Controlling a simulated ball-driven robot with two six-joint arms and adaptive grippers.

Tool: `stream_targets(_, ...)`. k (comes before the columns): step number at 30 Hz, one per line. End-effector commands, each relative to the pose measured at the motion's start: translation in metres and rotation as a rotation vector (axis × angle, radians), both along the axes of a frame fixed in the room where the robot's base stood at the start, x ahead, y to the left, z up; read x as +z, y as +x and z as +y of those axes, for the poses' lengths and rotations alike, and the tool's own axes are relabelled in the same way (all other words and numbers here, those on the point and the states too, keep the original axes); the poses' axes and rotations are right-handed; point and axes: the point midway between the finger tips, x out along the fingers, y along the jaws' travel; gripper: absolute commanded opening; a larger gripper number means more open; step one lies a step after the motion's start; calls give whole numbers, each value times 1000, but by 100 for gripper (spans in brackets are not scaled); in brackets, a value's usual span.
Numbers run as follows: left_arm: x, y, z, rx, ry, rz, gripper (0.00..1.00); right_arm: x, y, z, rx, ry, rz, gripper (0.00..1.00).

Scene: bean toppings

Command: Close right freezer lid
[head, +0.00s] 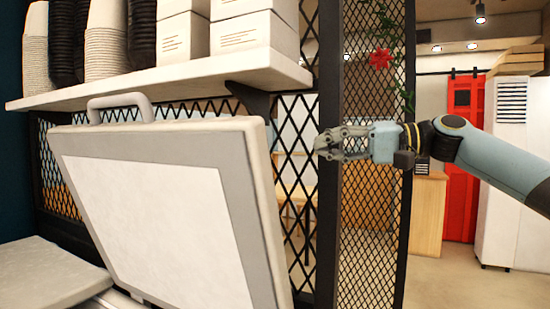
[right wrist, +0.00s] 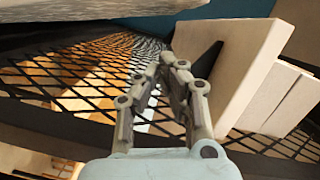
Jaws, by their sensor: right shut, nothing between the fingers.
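The right freezer lid (head: 160,190) stands raised and tilted in the head view, its pale inner panel with grey border facing me. Its grey handle (head: 120,104) sticks up at the top edge. My right gripper (head: 322,146) is to the right of the lid's upper right corner, apart from it, pointing left in front of the black mesh. In the right wrist view my right gripper (right wrist: 172,62) is shut and empty, its fingertips close together. A pale surface that looks like the lid (right wrist: 90,10) runs along the top there. My left gripper is not in view.
A white shelf (head: 170,83) with stacked cups (head: 105,40) and white boxes (head: 255,35) hangs above the lid. A black mesh partition (head: 370,230) with a post stands behind and right. A flat, light grey lid (head: 40,275) lies at lower left.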

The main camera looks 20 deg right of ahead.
Motion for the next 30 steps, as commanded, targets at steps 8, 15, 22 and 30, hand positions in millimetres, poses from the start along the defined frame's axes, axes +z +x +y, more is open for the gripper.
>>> stream_targets(8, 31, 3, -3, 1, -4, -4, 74, 2, 34, 43, 2, 10, 1, 0)
stream_targets(15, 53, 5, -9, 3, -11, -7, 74, -8, 43, 78, 1, 1, 5, 0)
stream_targets(22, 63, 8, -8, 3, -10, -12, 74, -17, 30, 93, -2, 1, 4, 0)
stream_targets(30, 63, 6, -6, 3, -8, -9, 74, -19, 29, 95, -2, 1, 2, 0)
